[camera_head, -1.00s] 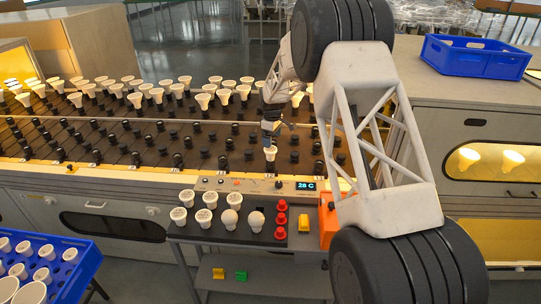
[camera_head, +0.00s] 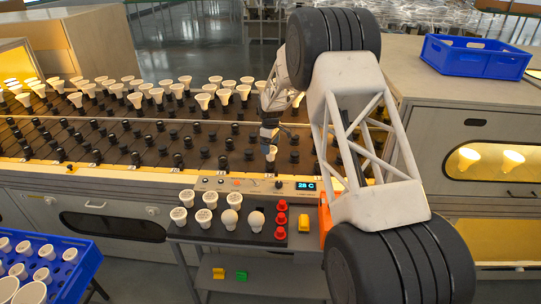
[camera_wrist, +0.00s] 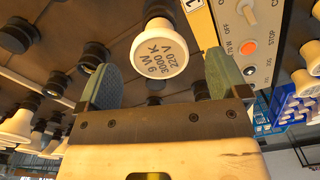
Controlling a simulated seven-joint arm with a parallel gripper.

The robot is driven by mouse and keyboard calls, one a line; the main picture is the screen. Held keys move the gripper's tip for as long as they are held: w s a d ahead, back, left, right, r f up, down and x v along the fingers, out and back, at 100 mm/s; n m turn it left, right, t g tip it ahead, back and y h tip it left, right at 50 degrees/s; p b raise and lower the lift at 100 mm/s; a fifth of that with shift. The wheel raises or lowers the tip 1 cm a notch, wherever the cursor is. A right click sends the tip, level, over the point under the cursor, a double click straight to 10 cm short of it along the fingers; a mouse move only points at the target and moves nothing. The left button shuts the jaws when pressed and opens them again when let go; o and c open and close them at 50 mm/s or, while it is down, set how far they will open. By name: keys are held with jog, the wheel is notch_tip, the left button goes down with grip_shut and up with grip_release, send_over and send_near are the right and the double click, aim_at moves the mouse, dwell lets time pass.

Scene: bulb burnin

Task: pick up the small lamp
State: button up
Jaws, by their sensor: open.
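A small white lamp (camera_wrist: 160,52), marked "9 W 3000 K 220 V" on its round face, sits in a black socket on the rack. In the wrist view it lies between and just beyond the fingers of my gripper (camera_wrist: 162,80). The fingers stand apart with a gap on both sides of it. In the head view the lamp (camera_head: 271,153) shows just below my gripper (camera_head: 270,136), at the rack's front edge. Whether the fingertips reach around the lamp is unclear.
The rack (camera_head: 100,150) holds many dark sockets and rows of white lamps at the back. A cart tray (camera_head: 240,236) in front carries lamps, round bulbs and red pieces. A control box (camera_head: 235,184) stands beside the lamp. Blue crates (camera_head: 475,58) are at back right and lower left.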

aim_at(271, 157)
jog(key=shift+f, duration=0.1)
jog(key=shift+f, duration=2.55)
jog(key=shift+c, duration=0.2)
jog(key=c, duration=1)
